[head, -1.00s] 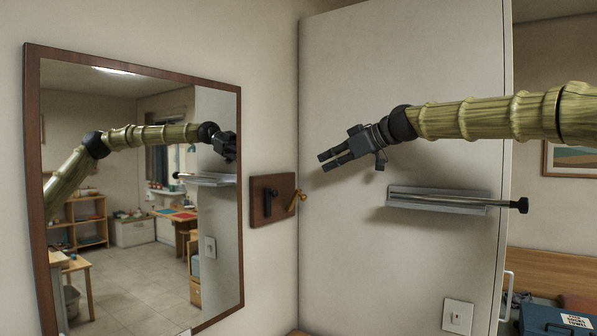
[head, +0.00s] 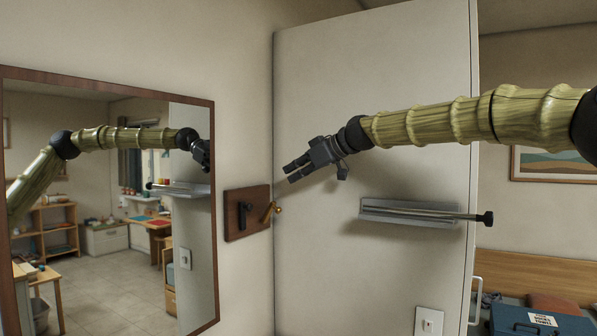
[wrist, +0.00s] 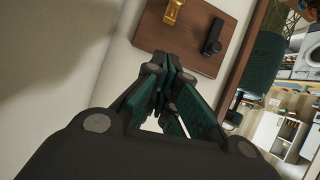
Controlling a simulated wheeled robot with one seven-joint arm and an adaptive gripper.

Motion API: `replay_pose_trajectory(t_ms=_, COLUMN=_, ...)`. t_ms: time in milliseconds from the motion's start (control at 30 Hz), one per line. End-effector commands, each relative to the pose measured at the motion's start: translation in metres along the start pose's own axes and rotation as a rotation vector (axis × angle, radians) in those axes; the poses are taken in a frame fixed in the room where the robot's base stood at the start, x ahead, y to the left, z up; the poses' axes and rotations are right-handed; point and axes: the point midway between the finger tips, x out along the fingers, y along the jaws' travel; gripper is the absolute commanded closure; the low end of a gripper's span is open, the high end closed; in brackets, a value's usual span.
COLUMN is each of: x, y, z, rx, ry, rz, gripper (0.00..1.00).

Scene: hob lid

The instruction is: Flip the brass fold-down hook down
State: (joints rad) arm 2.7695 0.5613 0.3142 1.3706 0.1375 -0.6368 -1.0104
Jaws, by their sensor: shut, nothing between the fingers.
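The brass fold-down hook (head: 271,211) is on the right part of a dark wooden board (head: 233,230) on the wall. It stands out from the board at a slant; I cannot tell how far it is folded. In the wrist view the brass hook (wrist: 174,12) is cut by the top edge. A black hook (head: 244,216) is to its left on the same board, and it also shows in the wrist view (wrist: 213,36). My gripper (head: 287,173) is shut and empty, above and slightly right of the brass hook, apart from it.
A framed mirror (head: 212,270) hangs left of the board and reflects my arm and the room. A tall pale panel (head: 330,260) stands close on the right, with a grey rail holder (head: 412,216) and a white switch (head: 429,321).

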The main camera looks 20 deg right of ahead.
Motion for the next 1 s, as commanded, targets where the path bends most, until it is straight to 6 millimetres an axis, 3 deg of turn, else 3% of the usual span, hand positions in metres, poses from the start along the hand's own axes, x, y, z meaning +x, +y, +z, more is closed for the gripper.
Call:
replay_pose_trajectory(t_ms=467, x=0.074, y=-0.001, z=-0.003, rx=-0.001, ry=-0.002, rz=-0.002, gripper=1.00)
replay_pose_trajectory(t_ms=700, x=0.078, y=-0.001, z=0.027, rx=0.000, ry=0.000, rz=-0.002, gripper=1.00)
replay_pose_trajectory(t_ms=1000, x=0.080, y=-0.001, z=0.038, rx=-0.001, ry=0.001, rz=-0.001, gripper=1.00)
